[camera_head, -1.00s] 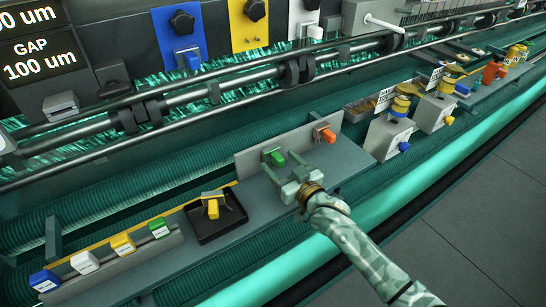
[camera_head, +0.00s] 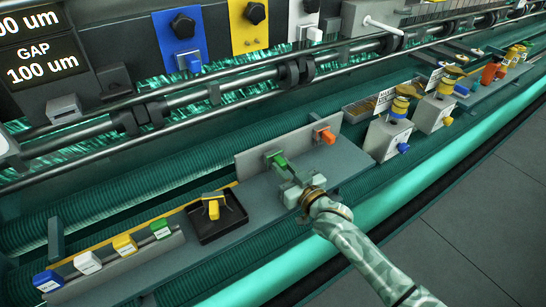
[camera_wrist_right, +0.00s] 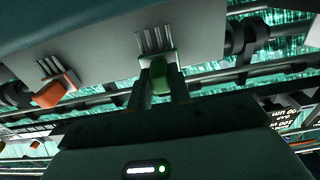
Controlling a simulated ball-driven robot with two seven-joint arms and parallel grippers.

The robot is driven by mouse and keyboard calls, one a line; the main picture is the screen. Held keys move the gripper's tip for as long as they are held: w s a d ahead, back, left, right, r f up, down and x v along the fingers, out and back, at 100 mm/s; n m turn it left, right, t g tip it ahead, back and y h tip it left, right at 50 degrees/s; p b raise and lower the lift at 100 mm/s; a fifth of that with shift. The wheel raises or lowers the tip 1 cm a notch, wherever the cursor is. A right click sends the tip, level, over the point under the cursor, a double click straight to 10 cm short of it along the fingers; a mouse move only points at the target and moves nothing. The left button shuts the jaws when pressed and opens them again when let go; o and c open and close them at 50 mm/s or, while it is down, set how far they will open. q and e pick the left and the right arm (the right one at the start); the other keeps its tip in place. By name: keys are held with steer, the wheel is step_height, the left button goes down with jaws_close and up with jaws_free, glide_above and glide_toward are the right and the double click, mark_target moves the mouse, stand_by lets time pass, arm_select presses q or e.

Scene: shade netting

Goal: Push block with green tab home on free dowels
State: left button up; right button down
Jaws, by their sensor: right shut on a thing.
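The block with the green tab (camera_head: 279,160) is at the upright grey plate (camera_head: 254,160). In the right wrist view its green tab (camera_wrist_right: 159,76) sits between my two finger pads, below several pale dowels (camera_wrist_right: 154,41) on the plate. My right gripper (camera_head: 287,172) is shut on this block; it also shows in the right wrist view (camera_wrist_right: 159,88). How far the block sits along the dowels cannot be told. A block with an orange tab (camera_head: 325,135) is on the same plate, to the right, and shows in the right wrist view (camera_wrist_right: 55,92). My left gripper is not in view.
A black tray (camera_head: 227,222) holding a yellow-tabbed piece (camera_head: 213,207) lies left of the plate. A rack with blue, white, yellow and green blocks (camera_head: 122,246) is at lower left. Grey boxes with yellow spools (camera_head: 388,137) stand to the right. Long rails run behind.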

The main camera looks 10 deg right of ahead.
mark_target(285, 169)
steer(key=shift+s+d, duration=0.1)
steer(key=shift+s, duration=0.05)
steer(key=shift+p+v, duration=0.85)
steer(key=shift+v, duration=0.05)
steer(key=shift+s+d+p, duration=0.2)
steer(key=shift+s+p, duration=0.1)
steer(key=shift+s, duration=0.3)
steer(key=shift+p+v, duration=0.75)
steer(key=shift+v, duration=0.35)
steer(key=shift+p+v, duration=0.35)
steer(key=shift+v, duration=0.6)
